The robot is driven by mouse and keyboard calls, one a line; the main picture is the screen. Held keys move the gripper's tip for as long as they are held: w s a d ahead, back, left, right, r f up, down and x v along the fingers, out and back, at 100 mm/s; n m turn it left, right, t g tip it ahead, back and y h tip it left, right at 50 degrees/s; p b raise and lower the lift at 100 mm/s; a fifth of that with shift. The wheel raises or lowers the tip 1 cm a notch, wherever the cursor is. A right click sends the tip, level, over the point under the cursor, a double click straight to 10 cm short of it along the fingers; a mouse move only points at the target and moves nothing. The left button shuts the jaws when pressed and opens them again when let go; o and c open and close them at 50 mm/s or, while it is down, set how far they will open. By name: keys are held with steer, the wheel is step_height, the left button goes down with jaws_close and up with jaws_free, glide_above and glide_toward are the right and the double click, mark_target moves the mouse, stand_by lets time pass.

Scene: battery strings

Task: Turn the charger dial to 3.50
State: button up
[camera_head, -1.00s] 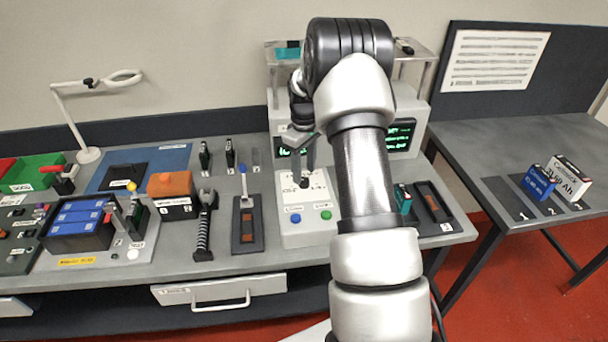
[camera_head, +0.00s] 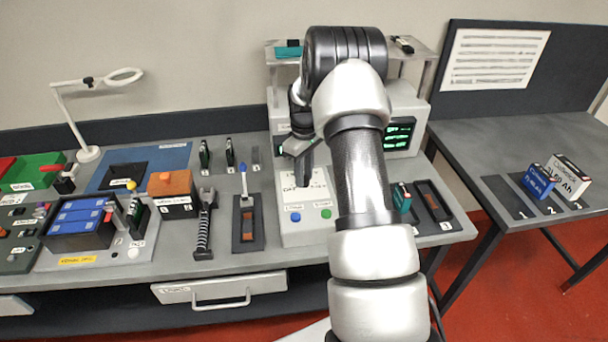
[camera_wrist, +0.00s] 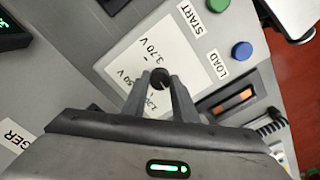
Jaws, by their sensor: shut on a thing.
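The charger dial (camera_wrist: 160,78) is a small dark round knob on a white printed plate (camera_wrist: 128,68) in the wrist view. Labels read 3.70 V and, partly hidden, one ending in 50 V; another beside the fingers is hard to read. My gripper (camera_wrist: 160,84) is shut on the dial, one finger on each side. I cannot tell which label the dial points to. In the head view my gripper (camera_head: 302,172) reaches down onto the charger (camera_head: 306,238), hiding the dial.
A green START button (camera_wrist: 217,5) and blue LOAD button (camera_wrist: 241,50) lie near the dial. A lit green display (camera_head: 399,133) is partly behind my arm. A lever switch (camera_head: 244,185) stands left of the charger. A battery tester bay (camera_head: 439,200) is to the right.

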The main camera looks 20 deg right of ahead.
steer(key=shift+m, duration=0.3)
steer(key=m+b, duration=0.2)
steer(key=m, duration=0.3)
steer(key=shift+m, duration=0.3)
steer(key=m+b, duration=0.1)
steer(key=m, duration=0.2)
steer(key=shift+m, duration=0.3)
steer(key=m, duration=0.3)
steer(key=shift+m+b, duration=0.3)
steer(key=m, duration=0.5)
steer(key=shift+m, duration=2.7)
steer(key=o, duration=1)
